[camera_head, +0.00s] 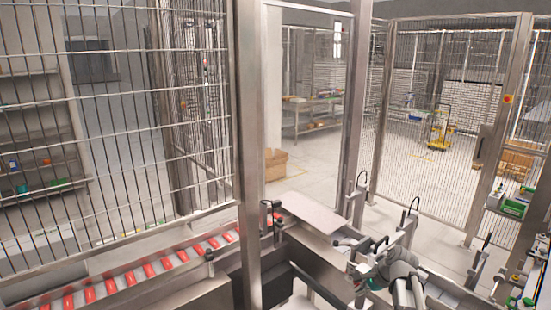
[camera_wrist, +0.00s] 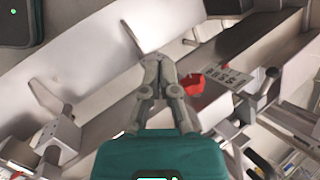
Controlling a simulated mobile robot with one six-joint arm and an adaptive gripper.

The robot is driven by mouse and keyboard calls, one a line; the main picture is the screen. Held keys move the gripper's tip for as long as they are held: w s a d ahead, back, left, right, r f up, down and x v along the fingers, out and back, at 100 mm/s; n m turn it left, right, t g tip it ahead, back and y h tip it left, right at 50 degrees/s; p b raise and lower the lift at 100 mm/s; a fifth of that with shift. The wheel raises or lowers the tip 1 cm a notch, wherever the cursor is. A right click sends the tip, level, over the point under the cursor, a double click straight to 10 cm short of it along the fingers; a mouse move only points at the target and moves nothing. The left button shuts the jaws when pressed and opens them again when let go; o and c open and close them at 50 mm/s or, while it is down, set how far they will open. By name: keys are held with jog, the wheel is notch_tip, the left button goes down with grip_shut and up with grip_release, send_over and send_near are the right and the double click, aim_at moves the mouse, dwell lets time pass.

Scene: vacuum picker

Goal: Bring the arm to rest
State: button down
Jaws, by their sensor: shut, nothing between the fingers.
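My gripper (camera_wrist: 160,62) shows in the middle of the wrist view, its two grey fingers together at the tips with nothing between them. The teal body of the wrist fills the bottom of that view. In the head view my arm (camera_head: 400,268) is at the lower right, folded low among the metal conveyor frames. The gripper is small there and its fingers are hard to make out.
Red packs (camera_head: 110,286) lie in a row on the conveyor at the lower left. A red part (camera_wrist: 193,84) shows beside the fingers in the wrist view. Metal posts and mesh fencing (camera_head: 430,130) stand around. A cardboard box (camera_head: 275,165) is on the floor behind.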

jog(key=s+a+f+n+g+h+b, duration=0.3)
jog(key=s+a+f+n, duration=0.4)
jog(key=s+n, duration=0.6)
jog(key=a+n+h+b, duration=0.1)
jog(key=a+h, duration=0.1)
jog(key=shift+s+a+f, duration=0.2)
jog(key=shift+a, duration=0.2)
dwell(0.9)
dwell(1.0)
